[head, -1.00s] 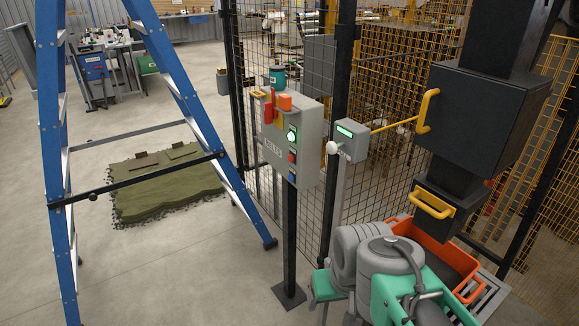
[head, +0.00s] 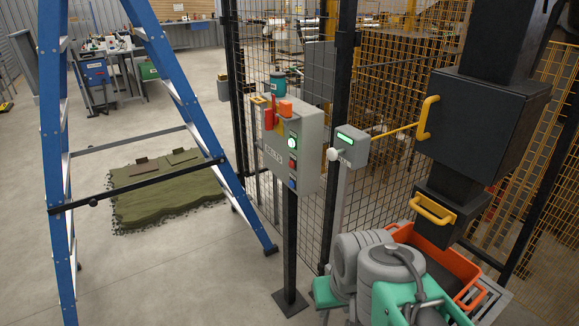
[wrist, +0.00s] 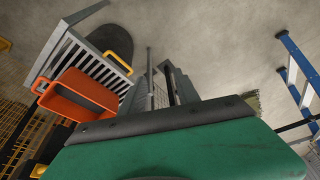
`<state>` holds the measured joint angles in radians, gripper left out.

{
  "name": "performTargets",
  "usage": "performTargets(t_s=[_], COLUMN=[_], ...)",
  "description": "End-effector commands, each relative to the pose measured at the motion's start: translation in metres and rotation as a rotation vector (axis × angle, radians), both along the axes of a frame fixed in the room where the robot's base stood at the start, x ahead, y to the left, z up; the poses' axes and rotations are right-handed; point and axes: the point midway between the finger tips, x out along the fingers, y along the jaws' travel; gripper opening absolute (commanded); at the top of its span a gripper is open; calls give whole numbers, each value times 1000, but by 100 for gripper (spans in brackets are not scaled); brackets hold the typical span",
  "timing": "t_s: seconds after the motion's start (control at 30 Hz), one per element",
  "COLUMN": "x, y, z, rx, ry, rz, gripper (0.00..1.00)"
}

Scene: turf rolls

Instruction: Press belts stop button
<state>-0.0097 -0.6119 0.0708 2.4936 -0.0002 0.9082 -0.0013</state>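A grey control box (head: 302,171) labelled BELTS stands on a dark post in the middle of the head view. Its narrow side carries a lit green button (head: 292,142), a red button (head: 293,162) below it and a blue one (head: 292,183) lowest. My grey and green arm (head: 390,275) is folded at the bottom right of the head view, well apart from the box. A broad green part with a dark edge strip (wrist: 190,145) fills the bottom of the wrist view, seemingly mine. I cannot make out my gripper's fingertips. No button shows clearly in the wrist view.
A second grey box (head: 354,148) with a green display and white knob stands right of the controls, before a mesh fence (head: 385,190). A blue stepladder (head: 180,85) stands left, with turf (head: 165,197) behind it. An orange crate (wrist: 75,98) lies near my arm.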

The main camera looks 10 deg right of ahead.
Motion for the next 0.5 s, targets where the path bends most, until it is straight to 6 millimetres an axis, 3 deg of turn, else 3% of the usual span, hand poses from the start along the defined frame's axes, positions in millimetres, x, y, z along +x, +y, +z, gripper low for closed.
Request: performTargets(t_s=[0.43,0.5], x=[0,0], y=[0,0], z=[0,0], rx=[0,0], ry=[0,0], rz=[0,0], gripper=[0,0])
